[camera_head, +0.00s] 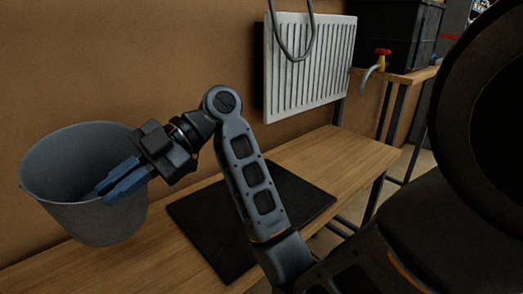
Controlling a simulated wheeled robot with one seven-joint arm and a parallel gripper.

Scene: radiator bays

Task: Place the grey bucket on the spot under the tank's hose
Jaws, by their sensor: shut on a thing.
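The grey bucket (98,222) is at the left in the head view, upright or nearly so, its open top showing. My gripper (110,190) has its blue fingers at the bucket's right side and is shut on the bucket's wall. The bucket appears held above the wooden bench, though its base against the bench is hard to judge. The black tank (397,35) stands at the upper right on a stand. A tap with a red handle (383,53) is on its front, with a short grey hose (368,78) curving down. The spot under the hose is not clearly visible.
A black mat (200,222) lies on the wooden bench (345,152), partly behind my arm. A white radiator (312,70) hangs on the brown wall with a grey loop of hose before it. The tank's stand (410,77) has dark metal legs. My own dark body parts block the right side.

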